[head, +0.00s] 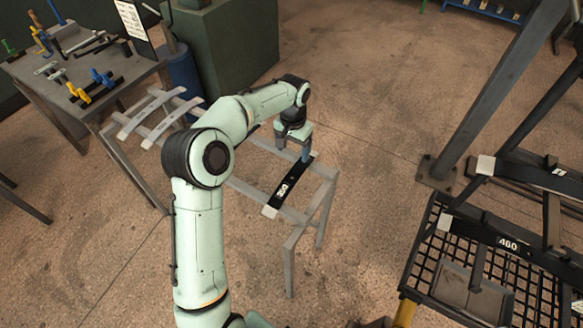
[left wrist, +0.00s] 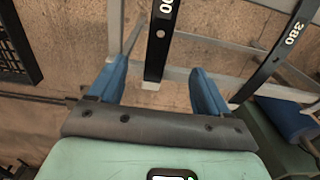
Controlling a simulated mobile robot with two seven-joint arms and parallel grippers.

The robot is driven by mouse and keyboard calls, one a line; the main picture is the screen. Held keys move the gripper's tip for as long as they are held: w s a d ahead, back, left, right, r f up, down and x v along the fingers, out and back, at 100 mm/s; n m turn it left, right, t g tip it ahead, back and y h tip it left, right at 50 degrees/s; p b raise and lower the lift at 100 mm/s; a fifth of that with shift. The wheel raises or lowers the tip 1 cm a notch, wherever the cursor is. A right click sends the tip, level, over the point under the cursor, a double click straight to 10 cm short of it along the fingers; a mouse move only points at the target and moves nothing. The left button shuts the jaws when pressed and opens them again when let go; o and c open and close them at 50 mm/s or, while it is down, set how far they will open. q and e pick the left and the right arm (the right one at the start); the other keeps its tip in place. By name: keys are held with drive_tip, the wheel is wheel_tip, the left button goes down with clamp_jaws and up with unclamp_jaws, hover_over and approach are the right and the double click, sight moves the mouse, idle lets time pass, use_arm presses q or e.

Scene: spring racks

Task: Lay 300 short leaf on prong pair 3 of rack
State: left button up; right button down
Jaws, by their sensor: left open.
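A short black leaf with pale ends (head: 281,194) lies across a grey metal stand. Its label looks like 300 in the head view; only the last digits show in the left wrist view (left wrist: 157,48). My left gripper (head: 305,152) is at the leaf's far end, pointing down. In the left wrist view its blue fingers (left wrist: 158,90) are open, one on each side of the leaf's pale end, with gaps on both sides. The rack (head: 415,262) stands at the right, holding black leaves, one marked 460 (head: 508,243). Its prong pair numbers cannot be read.
A black leaf marked 380 (left wrist: 285,45) lies beside the first one. A workbench with tools (head: 75,65) stands at the back left. A slanted grey post (head: 490,95) rises behind the rack. Floor between stand and rack is clear.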

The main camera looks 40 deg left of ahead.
sight(292, 176)
use_arm(q)
wheel_tip(292, 176, down, 13)
drive_tip(key=shift+s+r+b, duration=0.1)
drive_tip(key=shift+s+b, duration=0.05)
drive_tip(key=shift+b, duration=0.15)
clamp_jaws()
idle(0.5)
